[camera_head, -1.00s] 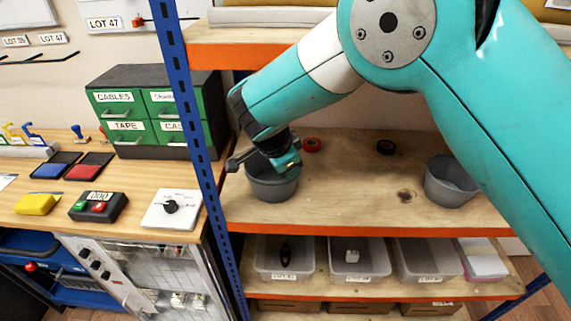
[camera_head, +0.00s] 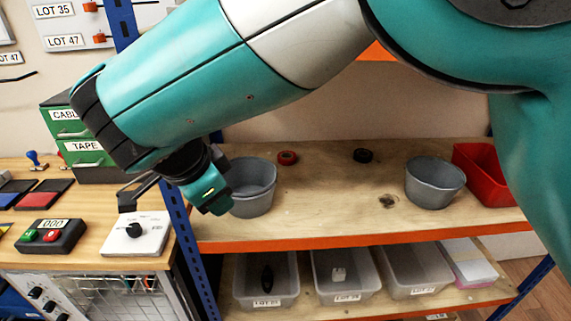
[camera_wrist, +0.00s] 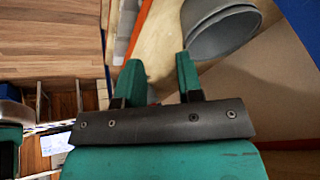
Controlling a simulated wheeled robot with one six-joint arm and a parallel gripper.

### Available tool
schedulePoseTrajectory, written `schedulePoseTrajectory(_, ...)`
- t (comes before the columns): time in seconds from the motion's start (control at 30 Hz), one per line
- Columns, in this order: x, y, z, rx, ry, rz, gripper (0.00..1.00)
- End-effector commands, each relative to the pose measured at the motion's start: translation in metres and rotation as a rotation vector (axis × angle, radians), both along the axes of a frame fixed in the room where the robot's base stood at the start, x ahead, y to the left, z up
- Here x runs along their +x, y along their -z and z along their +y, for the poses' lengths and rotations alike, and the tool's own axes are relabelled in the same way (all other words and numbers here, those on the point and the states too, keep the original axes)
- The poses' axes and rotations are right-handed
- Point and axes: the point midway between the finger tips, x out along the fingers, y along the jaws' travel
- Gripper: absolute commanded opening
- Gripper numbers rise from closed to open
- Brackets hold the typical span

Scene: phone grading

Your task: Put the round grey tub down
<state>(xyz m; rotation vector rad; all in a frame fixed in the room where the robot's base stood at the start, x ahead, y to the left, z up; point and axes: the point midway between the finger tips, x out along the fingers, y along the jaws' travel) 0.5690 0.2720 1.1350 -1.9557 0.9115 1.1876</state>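A round grey tub (camera_head: 251,188) stands upright on the wooden shelf near the blue post; the gripper overlaps its left side in the head view. My gripper (camera_head: 209,192) is to the left of this tub, close to the post. In the wrist view a round grey tub (camera_wrist: 222,35) lies ahead and to the right of the fingers. The two teal fingers of my gripper (camera_wrist: 158,68) are spread apart with nothing between them. A second round grey tub (camera_head: 435,183) stands farther right on the same shelf.
A red bin (camera_head: 487,175) stands beside the second tub. Red tape (camera_head: 287,158) and black tape (camera_head: 362,156) lie at the shelf's back. The blue post (camera_head: 180,225) is close to my gripper. The shelf between the tubs is mostly clear.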

Motion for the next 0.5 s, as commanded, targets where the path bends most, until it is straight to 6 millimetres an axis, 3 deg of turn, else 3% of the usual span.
schedulePoseTrajectory(0.13, 0.011, -0.024, -0.058, -0.011, -0.237, 0.117, 0.34)
schedulePoseTrajectory(0.23, -0.002, -0.041, -0.118, 0.002, -0.542, 0.226, 0.34)
schedulePoseTrajectory(0.3, -0.025, -0.049, -0.157, 0.029, -0.781, 0.276, 0.34)
schedulePoseTrajectory(0.4, -0.069, -0.056, -0.197, 0.077, -1.105, 0.29, 0.34)
schedulePoseTrajectory(0.5, -0.114, -0.057, -0.218, 0.118, -1.367, 0.254, 0.34)
